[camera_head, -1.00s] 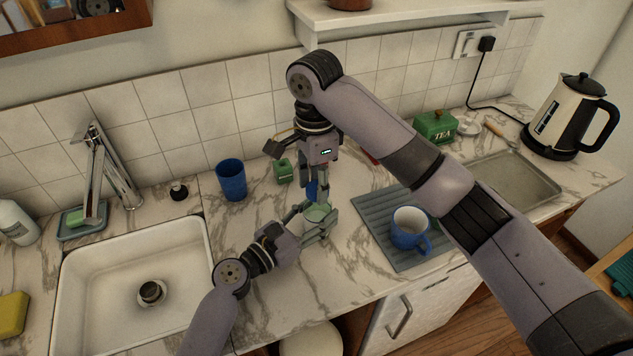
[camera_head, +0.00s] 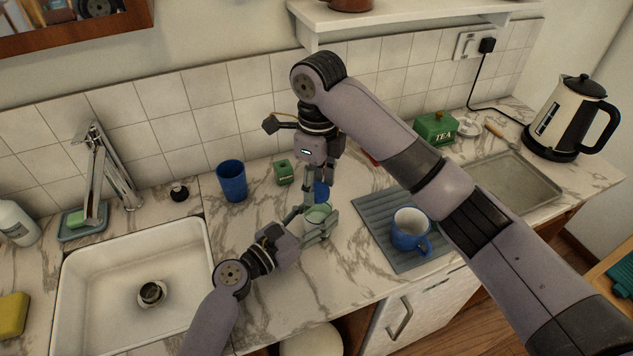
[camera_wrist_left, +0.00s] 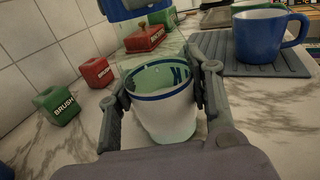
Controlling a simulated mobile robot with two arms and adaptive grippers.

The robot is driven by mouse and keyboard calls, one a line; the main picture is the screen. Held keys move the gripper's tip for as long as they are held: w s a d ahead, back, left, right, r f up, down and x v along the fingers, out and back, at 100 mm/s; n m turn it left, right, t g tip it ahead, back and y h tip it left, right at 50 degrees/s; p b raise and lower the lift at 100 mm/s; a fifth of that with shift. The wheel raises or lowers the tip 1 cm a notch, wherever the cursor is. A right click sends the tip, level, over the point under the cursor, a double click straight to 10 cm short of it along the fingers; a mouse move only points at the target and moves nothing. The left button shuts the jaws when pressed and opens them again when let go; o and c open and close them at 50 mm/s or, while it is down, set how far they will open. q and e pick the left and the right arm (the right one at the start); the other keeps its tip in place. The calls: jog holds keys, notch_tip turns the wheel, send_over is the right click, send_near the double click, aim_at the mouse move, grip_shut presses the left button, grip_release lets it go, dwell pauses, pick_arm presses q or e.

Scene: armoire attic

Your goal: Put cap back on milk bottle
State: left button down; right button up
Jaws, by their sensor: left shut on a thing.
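The milk bottle (camera_head: 318,213) is a pale green, see-through vessel with a wide open mouth. In the left wrist view the bottle (camera_wrist_left: 165,110) shows white contents and blue lettering inside a blue rim line. My left gripper (camera_head: 314,225) is shut on it, one finger on each side, and it stands about upright. My right gripper (camera_head: 321,181) comes down from above and holds the blue cap (camera_head: 321,192) between its fingers. In the left wrist view the cap (camera_wrist_left: 130,9) hangs above and beyond the mouth, apart from it, partly cut off by the frame's top.
A blue cup (camera_head: 232,181) and a green box (camera_head: 284,171) stand behind to the left. A blue mug (camera_head: 411,231) stands on a grey mat (camera_head: 375,205) at right. The sink (camera_head: 75,275) is at left. Red and green boxes stand beyond the bottle.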

jog(key=shift+o, duration=0.9)
jog(key=shift+r, duration=2.25)
jog(key=shift+n, duration=0.3)
jog(key=shift+c, duration=0.3)
